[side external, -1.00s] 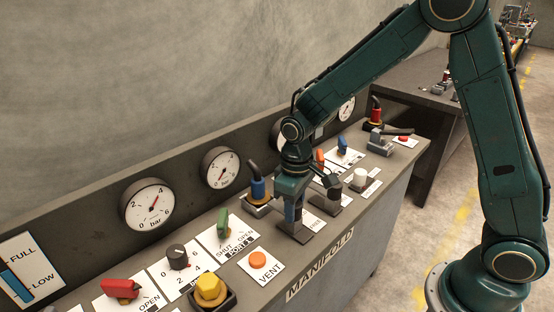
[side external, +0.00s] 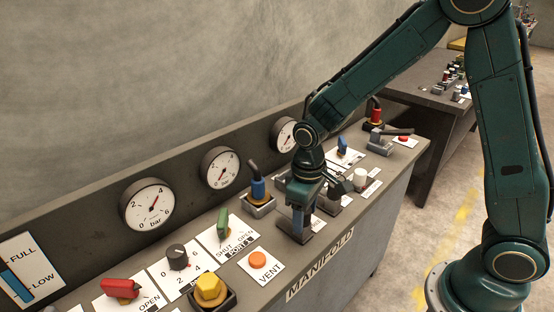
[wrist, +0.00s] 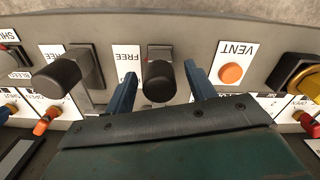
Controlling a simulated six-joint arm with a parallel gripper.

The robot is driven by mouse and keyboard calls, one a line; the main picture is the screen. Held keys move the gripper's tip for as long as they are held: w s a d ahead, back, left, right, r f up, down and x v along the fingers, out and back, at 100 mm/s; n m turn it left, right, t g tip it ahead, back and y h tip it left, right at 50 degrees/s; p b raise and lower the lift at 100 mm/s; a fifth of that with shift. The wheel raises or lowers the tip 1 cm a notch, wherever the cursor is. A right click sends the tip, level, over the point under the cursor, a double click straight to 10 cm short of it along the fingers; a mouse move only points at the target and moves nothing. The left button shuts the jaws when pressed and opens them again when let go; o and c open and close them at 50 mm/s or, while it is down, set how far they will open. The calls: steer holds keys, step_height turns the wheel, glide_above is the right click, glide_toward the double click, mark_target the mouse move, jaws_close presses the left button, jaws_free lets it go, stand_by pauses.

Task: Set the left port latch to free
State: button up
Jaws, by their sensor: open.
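The left port latch (wrist: 158,82) is a dark rounded handle on a grey base in the wrist view, with a FREE label beside it on the left. My gripper (wrist: 160,86) is open, with one blue finger on each side of this handle; I cannot tell whether either touches it. In the side view my gripper (side external: 300,222) points down over the grey latch plate and largely hides the handle. A second, similar latch (wrist: 62,78) is left of it in the wrist view, its handle leaning toward its own FREE label.
The orange VENT button (side external: 258,259) is close by on the panel. A white knob (side external: 361,179) is to the right. Gauges line the back wall of the panel.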

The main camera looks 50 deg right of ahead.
steer(key=shift+r, duration=0.15)
step_height(320, 180, up, 14)
steer(key=shift+f, duration=0.25)
stand_by(0.4)
steer(key=shift+s+r, duration=0.1)
steer(key=s+d+r+m+t, duration=0.1)
steer(key=s+d+r+t, duration=0.1)
steer(key=s, duration=0.7)
steer(key=s+d+r+m+t, duration=0.2)
steer(key=s+d+r+t, duration=0.1)
steer(key=s, duration=0.5)
steer(key=shift+s+d+r+t, duration=0.35)
steer(key=shift+d+r, duration=0.1)
steer(key=shift+d, duration=0.2)
